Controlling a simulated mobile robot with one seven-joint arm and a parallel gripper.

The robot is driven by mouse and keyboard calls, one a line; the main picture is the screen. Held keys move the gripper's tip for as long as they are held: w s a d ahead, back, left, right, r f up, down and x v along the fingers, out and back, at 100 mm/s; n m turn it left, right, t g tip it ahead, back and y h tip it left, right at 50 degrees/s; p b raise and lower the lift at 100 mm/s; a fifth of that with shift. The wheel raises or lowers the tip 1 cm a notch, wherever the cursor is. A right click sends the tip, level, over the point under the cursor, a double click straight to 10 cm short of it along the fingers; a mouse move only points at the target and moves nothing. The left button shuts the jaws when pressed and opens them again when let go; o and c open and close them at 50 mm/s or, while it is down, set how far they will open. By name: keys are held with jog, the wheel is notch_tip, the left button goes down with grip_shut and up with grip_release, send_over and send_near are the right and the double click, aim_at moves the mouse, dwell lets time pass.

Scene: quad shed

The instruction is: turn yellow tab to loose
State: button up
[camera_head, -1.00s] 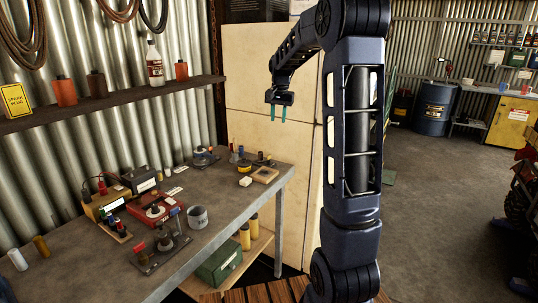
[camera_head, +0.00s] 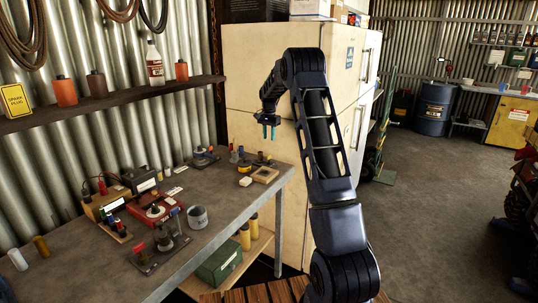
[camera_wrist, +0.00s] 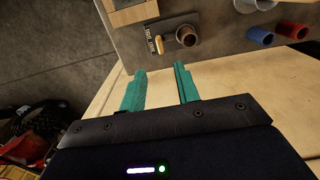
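A yellow tab (camera_wrist: 162,43) lies on a small dark plate (camera_wrist: 152,29) in the wrist view, beside a brown round post and a white label with print too small to read. In the head view the plate (camera_head: 262,161) sits at the far right end of the bench; the tab is too small to make out there. My gripper (camera_head: 268,132) hangs above that end of the bench, apart from the plate. In the wrist view its two teal fingers (camera_wrist: 160,70) stand apart with nothing between them.
A cream fridge (camera_head: 245,95) rises close behind.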

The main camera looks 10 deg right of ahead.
aim_at(269, 155)
notch_tip(269, 155, down, 11)
jog(key=shift+r, duration=0.15)
dwell(0.4)
jog(key=shift+c, duration=0.2)
grip_shut()
